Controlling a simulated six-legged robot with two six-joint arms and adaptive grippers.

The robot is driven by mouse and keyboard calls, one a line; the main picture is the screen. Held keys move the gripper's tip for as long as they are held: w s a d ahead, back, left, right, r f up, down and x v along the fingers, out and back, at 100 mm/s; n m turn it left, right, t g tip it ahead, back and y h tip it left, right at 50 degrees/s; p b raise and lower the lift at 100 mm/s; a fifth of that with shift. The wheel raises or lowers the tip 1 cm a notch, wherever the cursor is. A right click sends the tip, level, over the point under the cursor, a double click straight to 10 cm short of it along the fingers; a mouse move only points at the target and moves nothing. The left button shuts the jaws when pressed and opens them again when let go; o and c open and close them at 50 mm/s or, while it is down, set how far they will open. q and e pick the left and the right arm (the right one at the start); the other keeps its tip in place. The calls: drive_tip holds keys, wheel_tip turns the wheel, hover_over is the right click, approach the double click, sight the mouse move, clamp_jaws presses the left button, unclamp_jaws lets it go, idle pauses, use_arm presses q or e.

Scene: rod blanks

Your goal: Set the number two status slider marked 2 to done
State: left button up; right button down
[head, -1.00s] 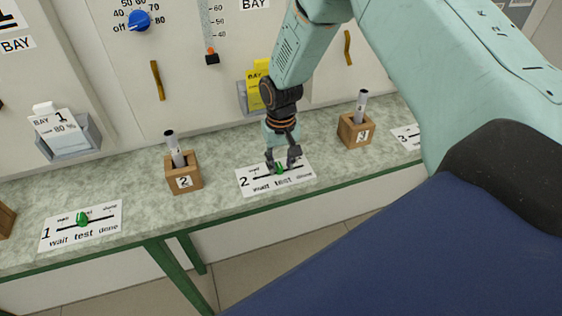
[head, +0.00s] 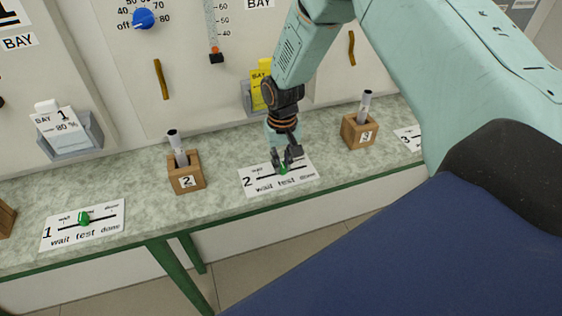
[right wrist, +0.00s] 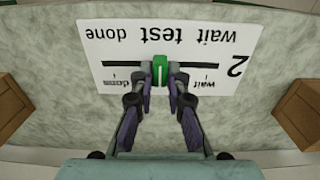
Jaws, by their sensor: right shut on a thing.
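The number 2 status slider is a white card (head: 252,187) on the counter, printed wait, test, done, with a dark track. Its green knob (head: 283,169) sits near the middle of the track, by test. My right gripper (head: 286,163) reaches down over the card and is shut on the knob. In the right wrist view the card (right wrist: 105,47) appears upside down, and the green knob (right wrist: 160,70) stands between the fingertips (right wrist: 160,78) of my right gripper. My left gripper is not in view.
A wooden holder marked 2 (head: 187,184) with a grey rod stands left of the card; another marked 3 (head: 353,138) stands to the right. Slider card 1 (head: 55,240) lies at the left. A yellow card (head: 257,90) is in a wall pocket behind my gripper.

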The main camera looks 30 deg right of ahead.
sight(304, 167)
drive_tip(key=d, duration=0.2)
drive_tip(key=s+d+p, duration=0.1)
drive_tip(key=d, duration=0.1)
drive_tip(key=d+p, duration=0.1)
drive_tip(key=d, duration=0.1)
drive_tip(key=shift+s+d, duration=0.1)
drive_tip(key=shift+s, duration=0.25)
drive_tip(key=shift+w+a, duration=0.1)
drive_tip(key=shift+a, duration=0.1)
drive_tip(key=c, duration=1.8)
unclamp_jaws()
drive_tip(key=shift+d, duration=0.1)
drive_tip(key=o, duration=0.5)
drive_tip(key=shift+s+d, duration=0.2)
drive_tip(key=shift+s, duration=0.05)
drive_tip(key=shift+c, duration=0.2)
drive_tip(key=shift+a, duration=0.15)
drive_tip(key=shift+w+r, duration=0.1)
drive_tip(key=shift+w, duration=0.15)
drive_tip(key=shift+s+r, duration=0.15)
drive_tip(key=shift+r, duration=5.8)
drive_tip(key=shift+a+f, duration=0.1)
